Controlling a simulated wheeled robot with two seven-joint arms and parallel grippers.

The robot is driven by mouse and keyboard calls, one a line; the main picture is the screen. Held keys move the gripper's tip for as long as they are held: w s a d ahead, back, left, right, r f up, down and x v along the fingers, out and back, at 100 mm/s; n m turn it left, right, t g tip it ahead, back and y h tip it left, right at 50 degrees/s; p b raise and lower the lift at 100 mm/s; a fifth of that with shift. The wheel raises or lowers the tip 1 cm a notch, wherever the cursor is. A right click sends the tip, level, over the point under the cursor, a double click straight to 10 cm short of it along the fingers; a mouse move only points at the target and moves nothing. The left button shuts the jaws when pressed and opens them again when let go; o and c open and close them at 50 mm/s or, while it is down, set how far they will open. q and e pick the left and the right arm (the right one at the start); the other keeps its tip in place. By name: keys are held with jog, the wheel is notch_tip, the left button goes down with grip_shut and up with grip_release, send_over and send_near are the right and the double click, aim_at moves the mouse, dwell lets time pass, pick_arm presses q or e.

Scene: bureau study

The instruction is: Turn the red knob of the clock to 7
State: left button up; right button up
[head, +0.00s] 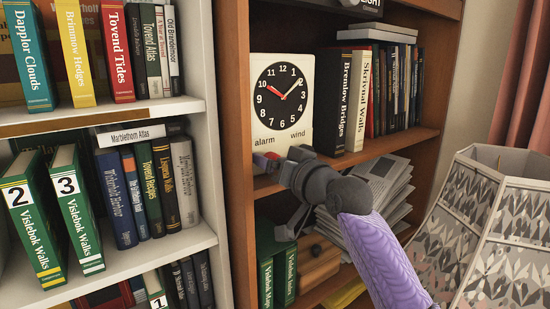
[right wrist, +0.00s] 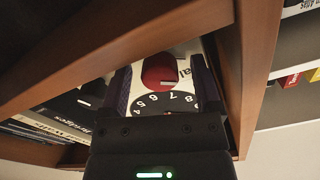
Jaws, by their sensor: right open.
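The clock (head: 266,128) is a white upright box with a black dial on the bookcase shelf. Its red hand points near 10 and its white hand near 2. "alarm" and "wind" are printed under the dial. The red knob (right wrist: 158,70) shows in the right wrist view with a pale line on it. In the head view my gripper mostly hides it. My right gripper (head: 270,162) is at the clock's lower left front. In the right wrist view its open fingers (right wrist: 161,78) stand on either side of the knob; contact cannot be told. My left gripper is not in view.
Stacked papers (head: 385,185) lie on the shelf below. A patterned lampshade (head: 480,215) stands at the right, beside my right arm.

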jog(key=shift+c, duration=0.3)
grip_shut()
jog(key=shift+n, duration=0.3)
jog(key=n, duration=0.3)
jog(key=shift+n, duration=0.4)
jog(key=n, duration=0.4)
jog(key=shift+n, duration=0.3)
jog(key=n+p, duration=0.2)
jog(key=n, duration=0.1)
jog(key=shift+n, duration=0.3)
jog(key=shift+n+p, duration=1.35)
jog(key=shift+n, duration=1.25)
